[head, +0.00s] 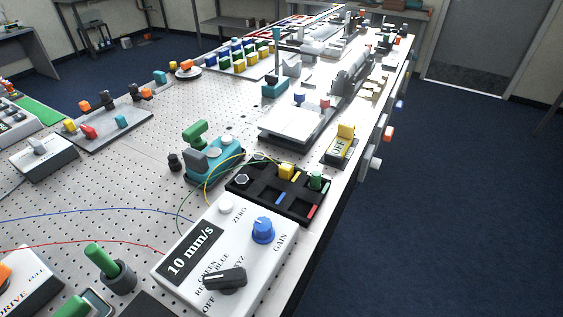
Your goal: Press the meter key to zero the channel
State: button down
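The meter (190,270) is a white box at the bottom centre of the head view, near the table's right edge. Its dark display (191,254) reads "10 mm/s". A small round white key (226,203) sits at the meter's far corner, with the word "ZERO" printed beside it. Nothing covers this key. A blue knob (263,229) marked "GAIN" stands to its right. A black selector knob (225,279) lies nearer, with "OFF" and other partly hidden words around it. My gripper is not in the picture.
A black tray (235,187) with small coloured parts is just behind the meter. Thin yellow and green wires loop close to the key. A teal block (228,165) stands beyond it. A green-handled post (102,258) is at left. The table edge drops off at right.

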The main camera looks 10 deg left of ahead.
aim_at(225, 206)
jog(key=i+l, duration=1.2)
jog(key=u, duration=1.25)
